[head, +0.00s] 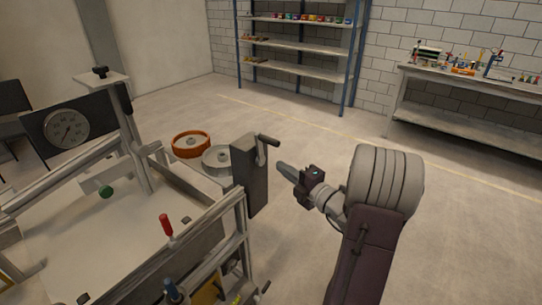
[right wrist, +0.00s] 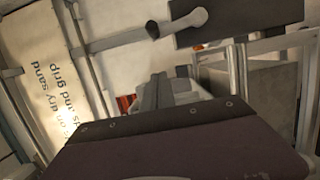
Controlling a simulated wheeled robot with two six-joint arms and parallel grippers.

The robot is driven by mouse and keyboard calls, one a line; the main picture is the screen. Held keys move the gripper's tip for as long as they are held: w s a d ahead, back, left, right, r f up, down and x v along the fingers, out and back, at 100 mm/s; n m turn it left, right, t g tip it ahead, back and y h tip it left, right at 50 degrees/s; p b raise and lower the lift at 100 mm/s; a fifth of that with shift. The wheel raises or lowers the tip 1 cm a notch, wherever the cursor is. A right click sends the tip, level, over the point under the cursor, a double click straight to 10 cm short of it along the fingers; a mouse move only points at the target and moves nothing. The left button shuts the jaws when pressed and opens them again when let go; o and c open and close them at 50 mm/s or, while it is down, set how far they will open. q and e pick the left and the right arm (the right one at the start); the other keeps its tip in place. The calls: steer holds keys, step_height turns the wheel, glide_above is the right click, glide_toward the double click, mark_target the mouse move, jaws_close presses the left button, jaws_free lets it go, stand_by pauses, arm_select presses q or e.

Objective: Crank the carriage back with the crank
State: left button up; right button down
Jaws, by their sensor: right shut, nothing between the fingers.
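The crank (head: 262,149), a grey arm with a dark handle, is on the upper right side of a dark upright box at the sandbed frame's far right corner. It also shows near the top of the right wrist view (right wrist: 182,23). My right gripper (head: 281,167) is shut and empty. Its fingertips point left at the box, just right of and below the crank in the head view, apart from the handle. The fingers also show mid-picture in the right wrist view (right wrist: 158,92). I cannot tell for sure which part is the carriage. My left gripper is not in view.
The sandbed frame (head: 240,222) fills the left, with a red-handled lever (head: 166,225), a green knob (head: 105,191) and a dial gauge (head: 67,129). An orange-rimmed wheel (head: 191,144) is behind it. Shelving (head: 300,47) and a workbench (head: 470,88) stand far back. The floor between is clear.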

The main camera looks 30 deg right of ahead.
steer(key=w+d+p, duration=0.1)
steer(key=w+d, duration=0.1)
steer(key=w, duration=0.9)
steer(key=shift+w+d, duration=0.2)
steer(key=shift+w, duration=0.05)
